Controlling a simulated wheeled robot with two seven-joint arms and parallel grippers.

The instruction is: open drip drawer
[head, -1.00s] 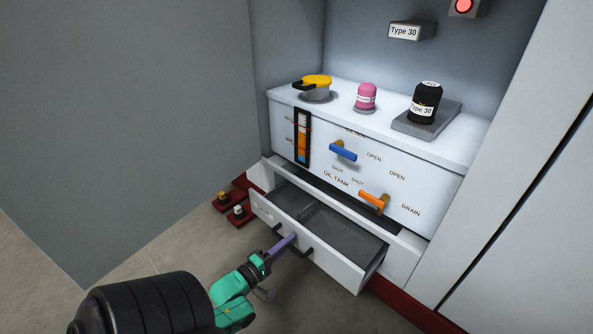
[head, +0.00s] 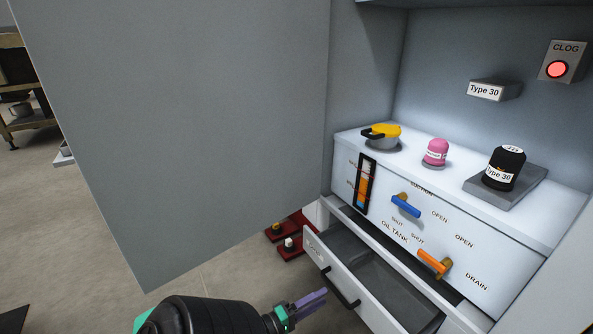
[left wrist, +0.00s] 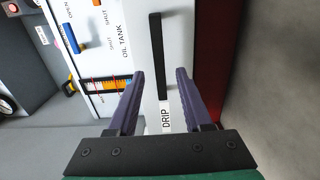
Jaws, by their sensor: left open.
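The drip drawer (head: 378,272) is pulled out below the oil tank cabinet, and its grey inside is visible and looks empty. Its black bar handle (head: 340,287) is on the front panel. In the left wrist view the handle (left wrist: 157,55) and the DRIP label (left wrist: 166,117) on the drawer front lie between my fingers as seen. My left gripper (head: 318,298) is open and empty, in front of the drawer near the handle, apart from it. It also shows in the left wrist view (left wrist: 155,85). My right gripper is out of view.
The oil tank (head: 455,228) has a blue suction lever (head: 406,206) and an orange drain lever (head: 433,263). A yellow-lidded pot (head: 383,136), pink bottle (head: 436,152) and black Type 30 filter (head: 503,168) stand on top. Red floor pedals (head: 291,246) sit beside the drawer. A large grey panel (head: 180,120) stands left.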

